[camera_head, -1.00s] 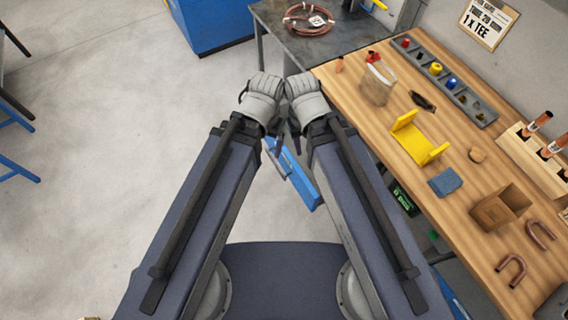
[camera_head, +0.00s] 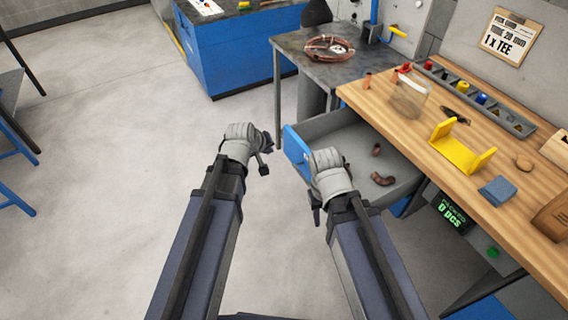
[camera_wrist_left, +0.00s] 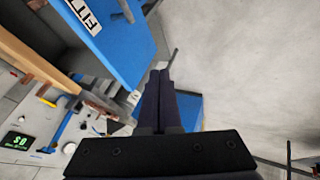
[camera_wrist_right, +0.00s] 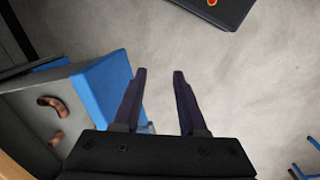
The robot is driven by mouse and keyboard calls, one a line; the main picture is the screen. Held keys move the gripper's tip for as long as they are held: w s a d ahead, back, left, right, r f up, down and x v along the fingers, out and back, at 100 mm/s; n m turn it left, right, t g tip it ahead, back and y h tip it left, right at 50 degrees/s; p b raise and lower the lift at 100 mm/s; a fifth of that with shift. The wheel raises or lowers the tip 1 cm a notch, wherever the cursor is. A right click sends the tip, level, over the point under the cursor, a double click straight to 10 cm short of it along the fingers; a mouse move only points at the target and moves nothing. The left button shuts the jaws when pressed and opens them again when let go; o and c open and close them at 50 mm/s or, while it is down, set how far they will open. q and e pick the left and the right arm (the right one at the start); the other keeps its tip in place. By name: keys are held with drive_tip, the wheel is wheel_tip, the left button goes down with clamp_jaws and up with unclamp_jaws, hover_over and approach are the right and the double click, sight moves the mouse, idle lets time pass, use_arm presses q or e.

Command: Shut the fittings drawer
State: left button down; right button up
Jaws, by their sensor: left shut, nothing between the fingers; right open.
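The fittings drawer stands open, sticking out from under the wooden bench. Its blue front (camera_head: 296,146) faces the open floor, and its grey tray (camera_head: 345,130) holds copper fittings (camera_head: 376,150). My left gripper (camera_head: 265,158) is shut and empty, left of the drawer front and apart from it. In the left wrist view the blue front (camera_wrist_left: 125,55) with a white label is left of the closed fingers (camera_wrist_left: 160,73). My right gripper (camera_head: 315,200) is at the drawer's near side, and its glove hides part of the drawer. In the right wrist view its fingers (camera_wrist_right: 159,72) are open and empty beside the blue front (camera_wrist_right: 100,88).
The wooden bench (camera_head: 415,130) carries a yellow holder (camera_head: 460,150), a bin and a parts rail. A grey table (camera_head: 345,72) with a copper coil (camera_head: 329,48) stands behind the drawer.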

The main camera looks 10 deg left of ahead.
use_arm(q)
drive_tip(key=shift+w+a, duration=0.1)
use_arm(e)
drive_tip(key=shift+f, duration=0.15)
use_arm(q)
drive_tip(key=b, duration=0.8)
approach(289, 151)
drive_tip(key=s+a+f+x, duration=0.1)
drive_tip(key=x, duration=0.3)
drive_tip(key=shift+w+d+r, duration=0.2)
drive_tip(key=shift+w+d, duration=0.35)
drive_tip(key=shift+w, duration=0.15)
use_arm(e)
wheel_tip(289, 151, down, 8)
